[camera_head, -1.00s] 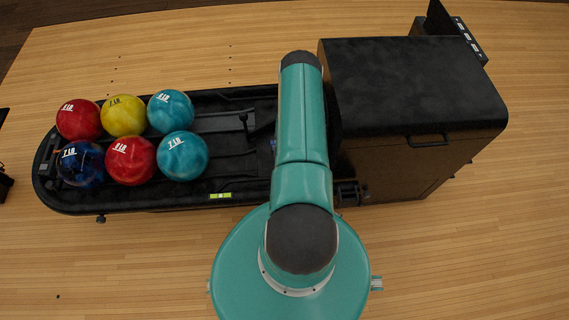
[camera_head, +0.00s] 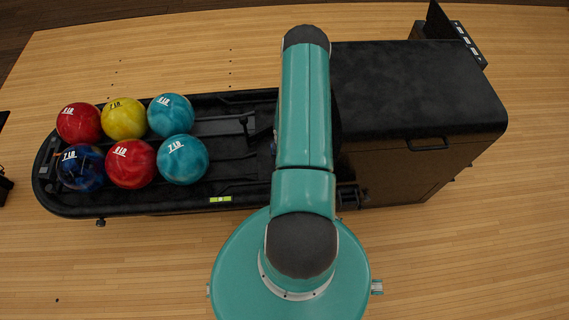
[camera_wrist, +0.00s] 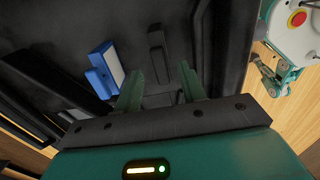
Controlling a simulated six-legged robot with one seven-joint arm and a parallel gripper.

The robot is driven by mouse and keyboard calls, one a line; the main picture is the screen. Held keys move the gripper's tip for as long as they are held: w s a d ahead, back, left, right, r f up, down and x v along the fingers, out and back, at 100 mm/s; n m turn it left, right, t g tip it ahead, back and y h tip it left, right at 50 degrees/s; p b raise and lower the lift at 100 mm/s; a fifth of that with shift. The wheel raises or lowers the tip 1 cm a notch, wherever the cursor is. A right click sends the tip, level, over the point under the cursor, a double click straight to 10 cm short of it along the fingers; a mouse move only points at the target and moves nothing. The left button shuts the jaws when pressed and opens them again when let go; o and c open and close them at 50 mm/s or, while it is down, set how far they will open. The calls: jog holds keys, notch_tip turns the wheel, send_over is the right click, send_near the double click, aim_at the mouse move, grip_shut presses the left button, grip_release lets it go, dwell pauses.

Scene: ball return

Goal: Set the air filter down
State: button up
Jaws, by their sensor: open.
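A small blue block with a white face, which looks like the air filter (camera_wrist: 105,68), shows in the wrist view. It lies on a dark surface inside the black ball return (camera_wrist: 60,30), left of my left finger and outside the jaws. My gripper (camera_wrist: 161,70) is open, with two green fingers apart and nothing visibly held between them. Whether the left finger touches the block, I cannot tell. In the head view my arm covers the middle of the ball return, and both gripper and filter are hidden.
Several bowling balls (camera_head: 130,162) sit on the left part of the ball return track (camera_head: 222,127). A large black-topped cabinet (camera_head: 415,90) stands right of my arm. A dark upright bar (camera_wrist: 158,45) rises beyond my fingers.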

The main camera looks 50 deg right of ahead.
jog(key=shift+r, duration=1.9)
jog(key=w+a+r+m+h, duration=0.1)
jog(key=w+r, duration=0.4)
jog(key=r, duration=0.5)
jog(key=w+r+m+h, duration=0.1)
jog(key=w+r, duration=0.3)
jog(key=r, duration=0.6)
jog(key=w+a+r+m+t+h, duration=0.15)
jog(key=a+r, duration=0.25)
jog(key=r, duration=0.4)
jog(key=w+a+r, duration=0.2)
jog(key=a+r, duration=0.2)
jog(key=r, duration=0.4)
jog(key=s+a+r+m+t+y, duration=0.15)
jog(key=s+a+r, duration=0.25)
jog(key=a+r, duration=0.5)
jog(key=s+a+r+m+t, duration=0.1)
jog(key=s+a+r+m, duration=0.15)
jog(key=a+r, duration=0.7)
jog(key=s+a+r+t+y, duration=0.1)
jog(key=s+a+r+y, duration=0.1)
jog(key=s+a, duration=0.6)
jog(key=shift+s+r+m+t, duration=0.15)
jog(key=shift+r+m+t, duration=0.2)
jog(key=shift+r, duration=0.1)
jog(key=shift+c, duration=0.4)
